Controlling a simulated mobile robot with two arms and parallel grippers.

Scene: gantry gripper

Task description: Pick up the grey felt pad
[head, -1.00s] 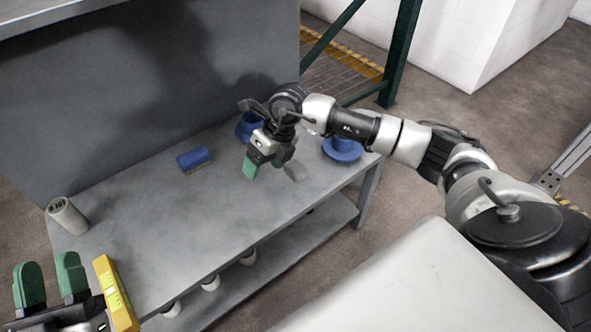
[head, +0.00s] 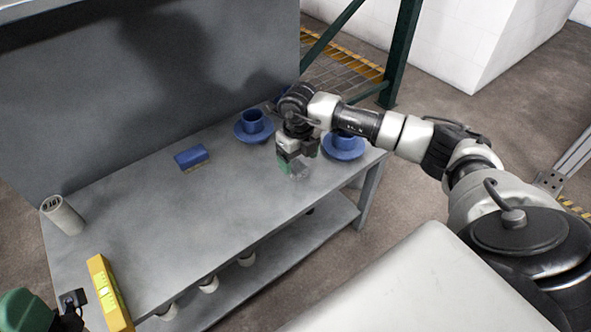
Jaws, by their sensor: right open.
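The grey felt pad (head: 301,175) is a small, pale grey patch on the grey workbench (head: 190,215), near its right end. It is partly hidden by my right gripper (head: 291,168), so its outline is hard to make out. My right gripper points down over the pad, open, with green fingertips close to the bench top. I cannot tell whether the fingers touch the pad. A green part of my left gripper (head: 27,311) shows at the bottom left corner.
The bench middle is clear.

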